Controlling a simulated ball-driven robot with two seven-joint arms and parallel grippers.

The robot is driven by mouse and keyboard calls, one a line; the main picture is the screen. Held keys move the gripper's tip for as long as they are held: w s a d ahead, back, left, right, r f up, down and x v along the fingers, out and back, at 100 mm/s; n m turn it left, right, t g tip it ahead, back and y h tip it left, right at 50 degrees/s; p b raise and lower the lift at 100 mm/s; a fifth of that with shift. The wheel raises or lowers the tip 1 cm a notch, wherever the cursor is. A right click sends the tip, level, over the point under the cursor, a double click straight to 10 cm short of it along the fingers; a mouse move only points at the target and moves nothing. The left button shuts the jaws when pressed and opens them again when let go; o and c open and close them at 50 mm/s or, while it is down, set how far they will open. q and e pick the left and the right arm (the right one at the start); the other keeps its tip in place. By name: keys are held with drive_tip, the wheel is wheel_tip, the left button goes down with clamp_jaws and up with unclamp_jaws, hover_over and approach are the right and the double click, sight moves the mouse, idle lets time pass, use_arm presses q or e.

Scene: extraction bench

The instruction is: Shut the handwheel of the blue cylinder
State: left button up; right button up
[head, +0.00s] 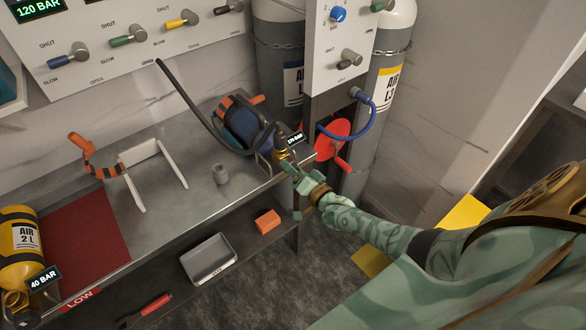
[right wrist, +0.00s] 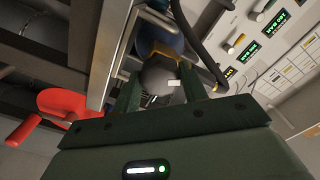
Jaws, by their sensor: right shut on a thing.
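The blue cylinder (head: 245,128) lies on the metal bench near its right end, with a strap around it. Its brass valve (head: 282,156) points toward the bench's right front corner, beside a small display reading about 170 BAR (head: 294,138). My right gripper (head: 292,172) is at the valve end. In the right wrist view its two fingers are on either side of the dark round handwheel (right wrist: 160,76), shut on it. The blue cylinder's body (right wrist: 155,40) shows beyond. In the head view the gripper mostly hides the handwheel. My left gripper is not in view.
A black hose (head: 190,105) arches over the bench to the valve area.

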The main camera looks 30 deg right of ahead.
drive_tip(key=m, duration=0.5)
drive_tip(key=shift+s+f+m, duration=0.1)
drive_tip(key=shift+m, duration=0.2)
idle(0.4)
drive_tip(key=o, duration=1)
drive_tip(key=s+d+p, duration=0.1)
drive_tip(key=s+p, duration=0.1)
drive_tip(key=s, duration=1.4)
drive_tip(key=shift+d, duration=0.15)
drive_tip(key=shift+s, duration=0.1)
